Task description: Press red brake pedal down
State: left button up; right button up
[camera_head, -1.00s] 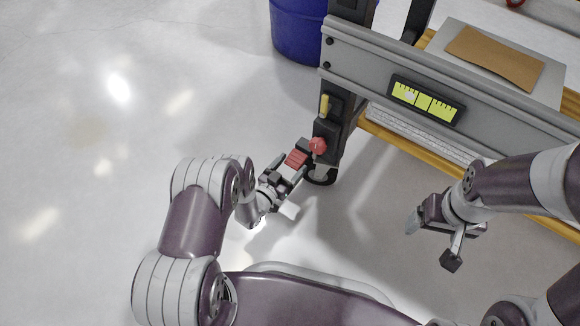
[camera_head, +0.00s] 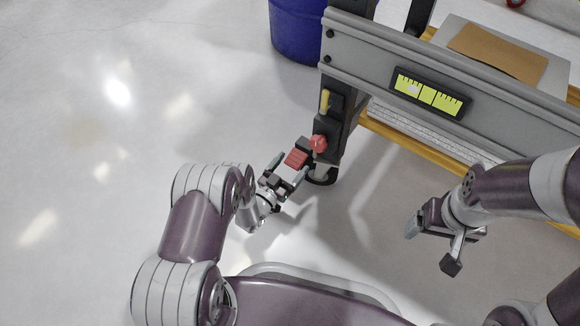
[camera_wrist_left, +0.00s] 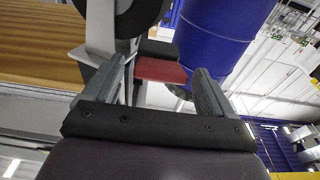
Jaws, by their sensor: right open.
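The red brake pedal (camera_head: 296,158) sticks out from the foot of the dark upright post, low near the floor. My left gripper (camera_head: 287,171) is just in front of the pedal with its fingers pointing at it. In the left wrist view the pedal (camera_wrist_left: 160,70) shows beyond and between the two spread fingers (camera_wrist_left: 160,85), with nothing held. I cannot tell whether a finger touches the pedal. My right gripper (camera_head: 431,240) is open and empty, away to the right above the floor.
A red knob (camera_head: 318,143) sits on the post (camera_head: 335,130) just beside the pedal. A yellow handle (camera_head: 325,100) is above it. A grey beam (camera_head: 365,58) with a yellow gauge (camera_head: 429,93) runs right. A blue barrel (camera_head: 297,30) stands behind. The floor at left is clear.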

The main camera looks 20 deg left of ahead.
pick_arm(q)
jog(key=shift+s+a, duration=0.15)
jog(key=shift+s, duration=0.05)
jog(key=p+v, duration=0.3)
jog(key=v, duration=0.4)
jog(key=shift+f, duration=0.1)
